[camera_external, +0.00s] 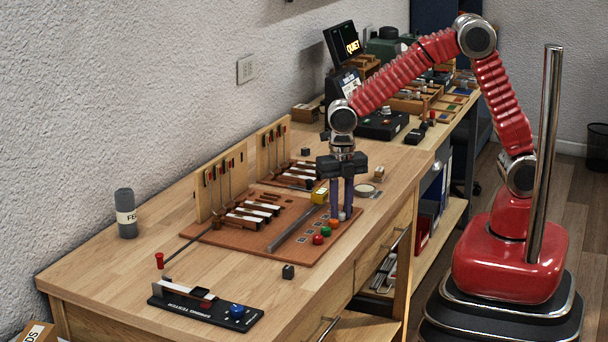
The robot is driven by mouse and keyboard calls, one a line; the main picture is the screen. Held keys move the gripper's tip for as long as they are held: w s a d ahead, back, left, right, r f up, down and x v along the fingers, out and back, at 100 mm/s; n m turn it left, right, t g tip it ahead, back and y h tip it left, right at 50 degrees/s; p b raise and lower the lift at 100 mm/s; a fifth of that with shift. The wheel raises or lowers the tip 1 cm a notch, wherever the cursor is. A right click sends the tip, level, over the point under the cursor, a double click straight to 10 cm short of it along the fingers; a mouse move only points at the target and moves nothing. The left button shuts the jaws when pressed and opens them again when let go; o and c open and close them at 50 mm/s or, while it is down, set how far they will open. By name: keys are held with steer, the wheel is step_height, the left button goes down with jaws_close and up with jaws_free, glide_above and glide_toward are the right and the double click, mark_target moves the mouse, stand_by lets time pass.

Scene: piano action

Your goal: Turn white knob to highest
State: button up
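A small white knob (342,216) sits at the far end of a row of coloured knobs on the reddish-brown board (290,250). The row also has a green knob (334,223), an orange knob (326,231) and a red knob (318,239). My gripper (342,208) points straight down over the white knob. Its two dark fingers are apart, with a narrow gap between them, and their tips are at the knob. The fingers partly hide the knob. I cannot tell whether they touch it or how it is turned.
A grey rail (297,226) with a yellow block (320,196) lies beside the knobs. Piano action models (245,214) stand behind. A black spring tester (205,305) with a blue knob (237,310) and a small dark cube (288,271) are nearer.

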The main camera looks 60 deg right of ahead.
jaws_close()
steer(key=shift+m, duration=0.3)
